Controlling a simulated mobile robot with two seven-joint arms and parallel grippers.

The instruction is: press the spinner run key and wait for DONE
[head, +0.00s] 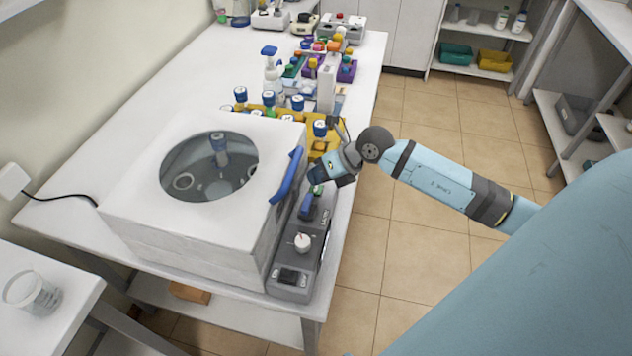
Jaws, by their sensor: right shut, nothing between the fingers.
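The spinner (180,225) is a white box with a round window in its closed lid and a blue handle (288,176) at its right edge. Several vessels show dimly through the window. A grey control panel (315,250) on its right side carries a white knob (302,243), a small dark display (289,277) and a blue part. A green spot, possibly the run key (318,189), shows at the panel's far end. My right gripper (318,178) is shut and empty, pointing down close to it; contact cannot be told. The display text is too small to read. My left gripper is not in view.
A yellow rack (318,149) with blue-capped bottles stands just behind the spinner, close to my right gripper. A spray bottle (272,75) and coloured racks stand farther back. A glass beaker (33,292) is at lower left. Tiled floor right of the table is clear.

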